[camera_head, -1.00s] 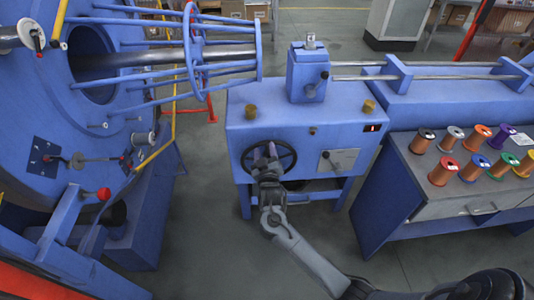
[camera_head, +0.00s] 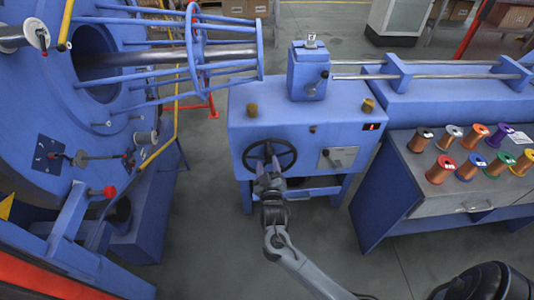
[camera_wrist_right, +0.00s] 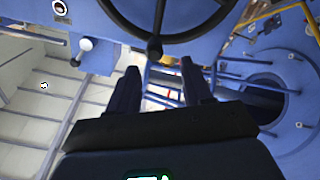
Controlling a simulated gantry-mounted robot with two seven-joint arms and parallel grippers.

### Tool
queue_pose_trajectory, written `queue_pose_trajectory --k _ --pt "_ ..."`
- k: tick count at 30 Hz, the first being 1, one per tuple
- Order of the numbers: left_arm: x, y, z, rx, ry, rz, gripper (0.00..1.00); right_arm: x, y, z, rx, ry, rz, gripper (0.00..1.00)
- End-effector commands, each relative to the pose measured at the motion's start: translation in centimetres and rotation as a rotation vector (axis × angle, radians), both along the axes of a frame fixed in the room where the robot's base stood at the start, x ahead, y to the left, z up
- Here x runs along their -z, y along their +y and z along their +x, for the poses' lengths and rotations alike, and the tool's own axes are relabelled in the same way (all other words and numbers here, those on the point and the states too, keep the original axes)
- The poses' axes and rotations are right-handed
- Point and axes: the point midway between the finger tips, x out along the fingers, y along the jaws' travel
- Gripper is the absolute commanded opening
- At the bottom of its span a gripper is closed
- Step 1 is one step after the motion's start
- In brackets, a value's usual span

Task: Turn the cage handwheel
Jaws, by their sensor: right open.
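The black spoked handwheel (camera_head: 295,157) is on the front of the blue machine box. It also shows at the top of the right wrist view (camera_wrist_right: 195,32), with a dark knob (camera_wrist_right: 153,47) on its lower rim. My right gripper (camera_head: 268,168) is at the lower part of the wheel in the head view and hides some of it. In the right wrist view the two fingers stand apart (camera_wrist_right: 159,68), with the knob just beyond and between their tips. Nothing is gripped, and contact with the wheel cannot be told. My left gripper is not in view.
A small lever on a plate (camera_head: 338,157) is right of the wheel. The blue cage (camera_head: 195,60) and large drum (camera_head: 35,110) are at left. A bench (camera_head: 445,205) with several coloured spools stands at right.

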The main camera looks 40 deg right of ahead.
Motion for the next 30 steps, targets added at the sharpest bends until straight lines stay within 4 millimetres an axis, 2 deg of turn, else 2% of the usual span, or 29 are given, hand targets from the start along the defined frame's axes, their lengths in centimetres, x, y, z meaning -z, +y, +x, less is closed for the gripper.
queue_pose_trajectory --k 3,9,20,26,29,30 --pt "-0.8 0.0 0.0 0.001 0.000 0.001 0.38 -0.2 1.1 -1.4 0.000 0.001 0.002 0.50" --pt "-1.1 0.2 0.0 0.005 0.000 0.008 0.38 -0.1 2.2 -2.6 -0.001 -0.001 0.002 0.50" --pt "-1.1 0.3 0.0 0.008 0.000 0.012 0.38 0.0 2.4 -2.9 0.000 -0.001 0.001 0.48" --pt "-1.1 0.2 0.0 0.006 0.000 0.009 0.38 -0.1 2.3 -2.9 0.001 0.034 -0.051 0.18" --pt "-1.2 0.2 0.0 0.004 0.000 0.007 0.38 -0.8 2.6 -2.7 -0.008 0.076 -0.158 0.02" --pt "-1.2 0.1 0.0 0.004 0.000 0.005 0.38 -1.2 3.0 -2.4 -0.020 0.094 -0.219 0.00"
